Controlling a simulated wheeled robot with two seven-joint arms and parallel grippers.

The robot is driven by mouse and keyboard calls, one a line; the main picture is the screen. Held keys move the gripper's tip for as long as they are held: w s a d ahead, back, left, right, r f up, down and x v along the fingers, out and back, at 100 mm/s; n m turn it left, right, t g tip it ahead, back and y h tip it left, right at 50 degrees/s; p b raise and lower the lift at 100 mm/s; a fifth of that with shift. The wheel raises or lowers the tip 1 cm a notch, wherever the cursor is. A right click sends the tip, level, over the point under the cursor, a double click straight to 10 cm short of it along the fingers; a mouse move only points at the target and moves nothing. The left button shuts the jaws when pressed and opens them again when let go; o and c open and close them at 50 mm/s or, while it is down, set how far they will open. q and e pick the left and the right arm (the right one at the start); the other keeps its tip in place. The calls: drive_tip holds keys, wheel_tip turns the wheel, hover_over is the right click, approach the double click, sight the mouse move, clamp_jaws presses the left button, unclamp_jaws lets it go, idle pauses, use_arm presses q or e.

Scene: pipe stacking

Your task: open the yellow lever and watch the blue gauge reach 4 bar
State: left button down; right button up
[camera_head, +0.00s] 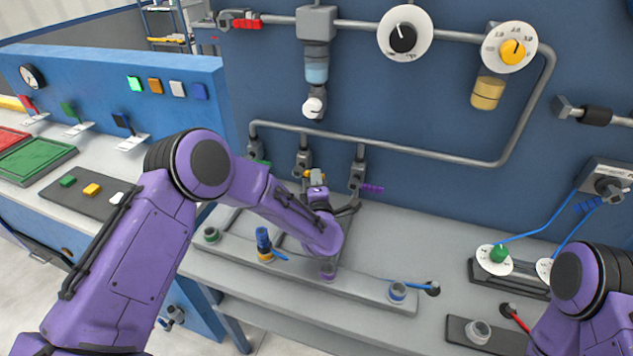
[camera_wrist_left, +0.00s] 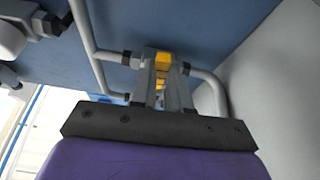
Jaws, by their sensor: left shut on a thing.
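The yellow lever (camera_head: 307,174) is on the middle of three valves below the grey pipe on the blue wall; my gripper hides most of it. My left gripper (camera_head: 318,180) is shut on it. In the left wrist view, my left gripper's two fingers (camera_wrist_left: 161,82) have yellow (camera_wrist_left: 163,60) between and beyond their tips. A small round dial (camera_head: 32,76) with a dark face is on the blue panel at the left; its reading is too small to tell. I cannot tell which dial is the blue gauge. My right gripper is out of view; only part of its arm shows at lower right.
A purple lever (camera_head: 372,189) is close to the right of my left gripper. A white dial with a black knob (camera_head: 404,38) and one with a yellow knob (camera_head: 512,52) are higher up. A grey rail (camera_head: 360,293) with coloured fittings lies on the bench below.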

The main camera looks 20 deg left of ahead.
use_arm(q)
drive_tip(key=a+r+n+g+h+b, duration=0.3)
drive_tip(key=a+r+n+h+b, duration=0.3)
drive_tip(key=n, duration=0.7)
drive_tip(key=shift+a+h+b, duration=0.15)
drive_tip(key=shift+h+b, duration=0.25)
drive_tip(key=shift+b, duration=0.65)
drive_tip(key=shift+w, duration=0.1)
drive_tip(key=c, duration=1.1)
unclamp_jaws()
drive_tip(key=b+v, duration=0.1)
drive_tip(key=v, duration=0.9)
drive_tip(key=shift+s, duration=0.2)
